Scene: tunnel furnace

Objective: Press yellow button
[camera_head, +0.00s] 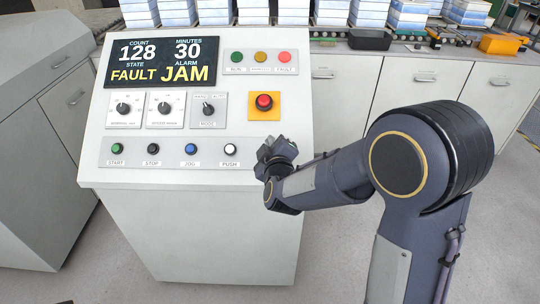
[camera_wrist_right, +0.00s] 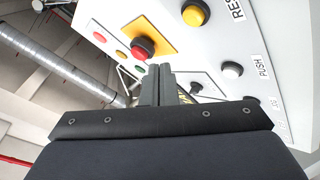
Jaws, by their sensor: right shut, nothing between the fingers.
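My right gripper (camera_head: 268,152) is shut and empty in front of the console's lower right part. Its closed fingers (camera_wrist_right: 164,72) point toward the panel in the wrist view, with the yellow button up and to the right of them. I cannot tell whether they touch the panel. My left gripper is not in view.
A red mushroom button (camera_head: 264,102) on a yellow plate sits above my gripper. Green, black and blue buttons line the row left of PUSH. A screen (camera_head: 160,62) reads FAULT JAM. Three lamps, one yellow (camera_head: 260,57), are at the top right. A conveyor with stacked boxes stands behind.

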